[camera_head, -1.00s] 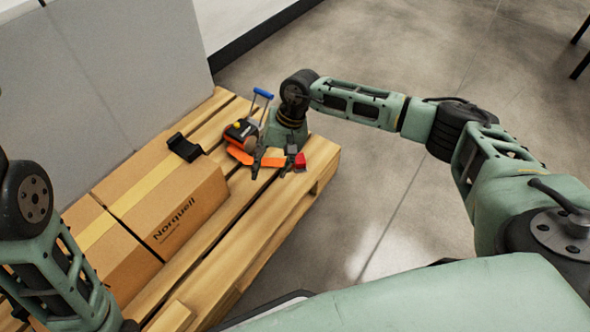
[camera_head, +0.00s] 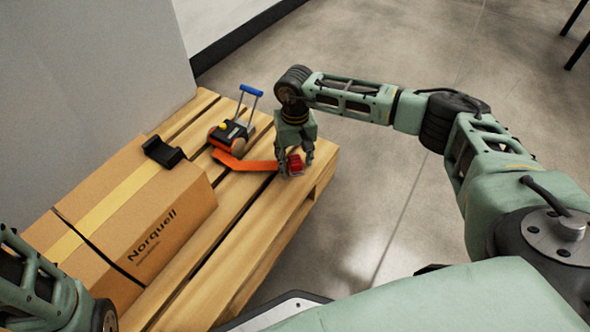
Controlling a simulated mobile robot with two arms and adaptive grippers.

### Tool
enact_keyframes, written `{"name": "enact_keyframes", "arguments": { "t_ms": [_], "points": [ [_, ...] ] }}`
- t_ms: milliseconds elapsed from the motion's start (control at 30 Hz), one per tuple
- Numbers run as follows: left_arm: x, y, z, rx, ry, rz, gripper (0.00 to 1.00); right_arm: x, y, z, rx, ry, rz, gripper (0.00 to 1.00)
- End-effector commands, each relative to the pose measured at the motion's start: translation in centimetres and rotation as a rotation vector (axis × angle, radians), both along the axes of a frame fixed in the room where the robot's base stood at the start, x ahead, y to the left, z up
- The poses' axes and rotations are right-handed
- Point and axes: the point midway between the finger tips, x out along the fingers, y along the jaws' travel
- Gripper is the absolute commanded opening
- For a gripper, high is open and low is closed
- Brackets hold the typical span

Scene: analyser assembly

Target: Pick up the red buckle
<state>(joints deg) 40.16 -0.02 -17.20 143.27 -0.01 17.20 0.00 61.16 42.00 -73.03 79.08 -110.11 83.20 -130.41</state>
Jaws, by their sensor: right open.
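The red buckle (camera_head: 294,164) lies at the end of an orange strap (camera_head: 247,165) on the wooden pallet, near its right edge. My right gripper (camera_head: 293,171) points down at the buckle, with its fingers open on either side of it. I cannot tell whether the fingers touch it. My left arm shows at the lower left, but its gripper is out of view.
The wooden pallet (camera_head: 262,224) carries a cardboard box (camera_head: 182,205) marked Norquell, with a black bracket (camera_head: 163,151) on top. A strapping tool with a blue handle (camera_head: 251,91) stands behind the strap. A grey wall is at the left.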

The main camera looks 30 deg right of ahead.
Motion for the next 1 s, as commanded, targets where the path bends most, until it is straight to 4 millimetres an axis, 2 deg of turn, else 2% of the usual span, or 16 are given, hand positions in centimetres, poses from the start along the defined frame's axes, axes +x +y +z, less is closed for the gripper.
{"name": "enact_keyframes", "arguments": {
  "t_ms": [233,767,1000],
  "points": [
    [0.00,-0.02,-0.17,0.001,0.000,0.000,0.90,0.07,0.02,-0.20,0.002,-0.001,-0.001,0.48],
    [-0.01,-0.02,-0.19,0.001,0.000,0.000,0.90,0.03,0.03,-0.26,0.001,0.000,0.000,0.02],
    [0.01,-0.02,-0.17,0.001,0.000,0.000,0.90,0.01,0.03,-0.27,0.001,0.000,0.000,0.00]
  ]
}}
